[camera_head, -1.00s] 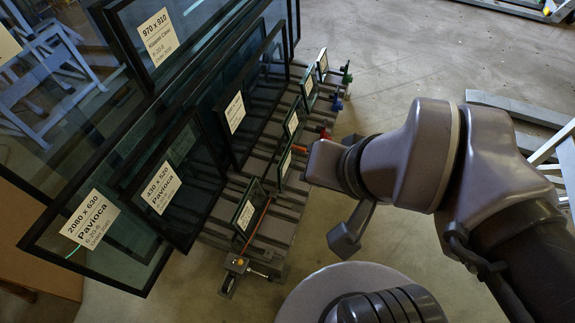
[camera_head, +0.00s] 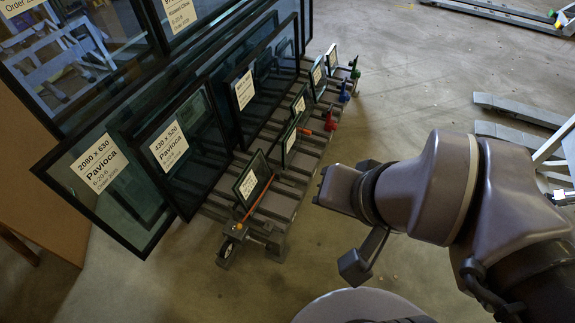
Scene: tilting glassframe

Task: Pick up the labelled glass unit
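Several glass units with dark frames and white labels stand tilted on a slatted rack (camera_head: 275,205). Small ones line its right side: the nearest unit (camera_head: 262,163), then a second unit (camera_head: 289,140), a third (camera_head: 299,103), a fourth (camera_head: 318,76) and a fifth (camera_head: 332,58). Larger panes lean at left, labelled "430 x 520 Pavioca" (camera_head: 170,146) and "2080 x 630 Pavioca" (camera_head: 98,165). Which unit is meant cannot be told. My gripper (camera_head: 345,225) is right of the rack, apart from the glass. Its opening is not clear, and I see nothing held.
Red (camera_head: 331,120) and blue (camera_head: 344,93) fittings stick out from the rack's right edge. Grey beams (camera_head: 520,110) and a white frame (camera_head: 558,145) lie at the far right. A brown panel (camera_head: 40,190) stands at left. Concrete floor (camera_head: 410,70) is clear beyond my arm.

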